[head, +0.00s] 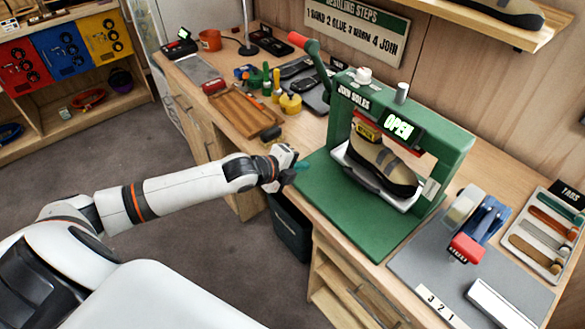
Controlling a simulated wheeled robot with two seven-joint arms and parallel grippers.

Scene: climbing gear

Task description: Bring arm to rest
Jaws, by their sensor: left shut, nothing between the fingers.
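My left arm reaches in from the left, nearly straight. My left gripper (294,166) is shut and empty at the front edge of the workbench, just left of the green press. The green press (452,147) stands on a green base and its display reads OPEN. A tan and grey climbing shoe (382,163) sits inside the press in a pale tray. The gripper is apart from the shoe. My right gripper is not in view.
A wooden tray (238,112), glue bottles (290,103) and small tools lie on the bench left of the press. A tape dispenser (467,248) stands on a grey mat (412,266) at right. A dark bin (290,228) is below the bench edge. Open floor lies left.

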